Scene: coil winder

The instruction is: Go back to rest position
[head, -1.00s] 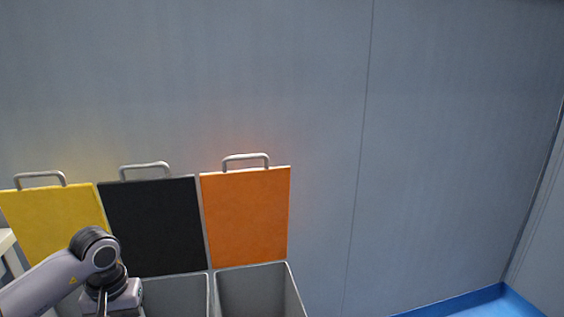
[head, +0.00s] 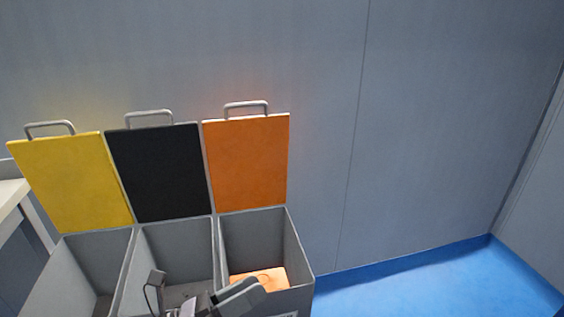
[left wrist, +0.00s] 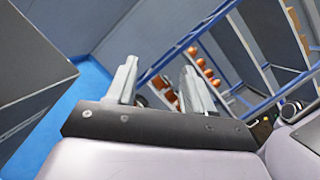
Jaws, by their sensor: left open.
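My left gripper (head: 208,284) shows at the bottom of the head view, in front of the middle and right bins. Its fingers are apart with nothing between them. In the left wrist view both fingers (left wrist: 159,68) stand apart and empty. Most of the left arm is below the head view. My right gripper is not in view.
Three grey bins stand against the wall with raised yellow (head: 72,182), black (head: 160,172) and orange (head: 247,160) lids. An orange-lit piece (head: 262,278) lies in the right bin. Blue floor (head: 430,280) is clear at right. The left wrist view shows a blue-framed rack (left wrist: 205,28) with orange-brown items.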

